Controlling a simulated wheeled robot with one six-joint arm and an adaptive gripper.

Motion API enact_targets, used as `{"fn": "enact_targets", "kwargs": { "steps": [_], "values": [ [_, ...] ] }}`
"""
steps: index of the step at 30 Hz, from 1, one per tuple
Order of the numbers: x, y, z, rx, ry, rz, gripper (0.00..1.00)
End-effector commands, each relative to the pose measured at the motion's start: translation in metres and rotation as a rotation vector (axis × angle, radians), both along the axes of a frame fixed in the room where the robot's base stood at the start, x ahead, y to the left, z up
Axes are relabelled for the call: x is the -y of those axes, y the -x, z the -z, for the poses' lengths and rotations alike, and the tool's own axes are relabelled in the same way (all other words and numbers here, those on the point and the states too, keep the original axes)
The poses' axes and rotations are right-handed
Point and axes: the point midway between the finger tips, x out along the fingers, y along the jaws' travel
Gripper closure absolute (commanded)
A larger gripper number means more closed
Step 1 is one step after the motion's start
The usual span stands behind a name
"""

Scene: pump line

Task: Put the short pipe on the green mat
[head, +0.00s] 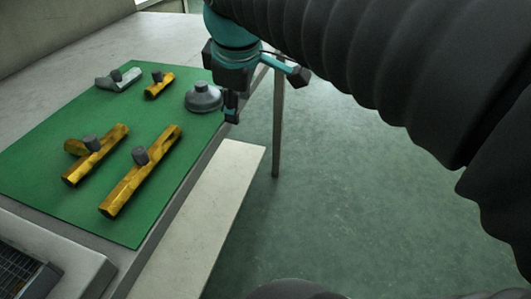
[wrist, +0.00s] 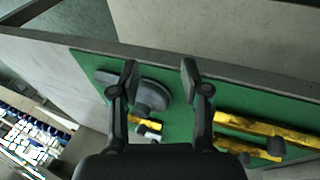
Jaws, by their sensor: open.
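The short pipe (head: 159,86) is yellow with a grey knob on top. It lies on the far part of the green mat (head: 60,130), between a grey elbow-like fitting (head: 120,82) and a grey domed flange (head: 203,99). In the wrist view a small part of the yellow short pipe (wrist: 147,121) shows just beyond the flange (wrist: 152,97). My gripper (head: 232,112) is at the mat's right edge, beside the flange. In the wrist view my gripper (wrist: 159,80) is open, its fingers apart with nothing held, and the flange shows between them.
A long yellow pipe (head: 130,186) and a yellow branched pipe (head: 108,153) lie on the nearer mat. A pale ledge (head: 215,205) runs below the table's right edge, with open floor (head: 340,210) beyond. A dark grid container (head: 22,270) is at lower left.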

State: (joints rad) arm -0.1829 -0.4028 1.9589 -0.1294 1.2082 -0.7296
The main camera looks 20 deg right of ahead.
Motion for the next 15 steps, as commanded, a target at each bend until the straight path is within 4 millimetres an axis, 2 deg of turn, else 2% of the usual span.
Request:
{"fn": "enact_targets", "kwargs": {
  "steps": [1, 3, 9, 12, 15],
  "values": [
    [0.01, 0.018, 0.017, 0.016, -0.055, 0.11, 0.54],
    [0.019, 0.038, 0.041, 0.041, -0.142, 0.273, 0.54],
    [0.033, 0.083, 0.102, 0.094, -0.348, 0.652, 0.54],
    [0.036, 0.096, 0.121, 0.107, -0.411, 0.766, 0.54],
    [0.035, 0.102, 0.13, 0.115, -0.443, 0.821, 0.54]
  ]
}}
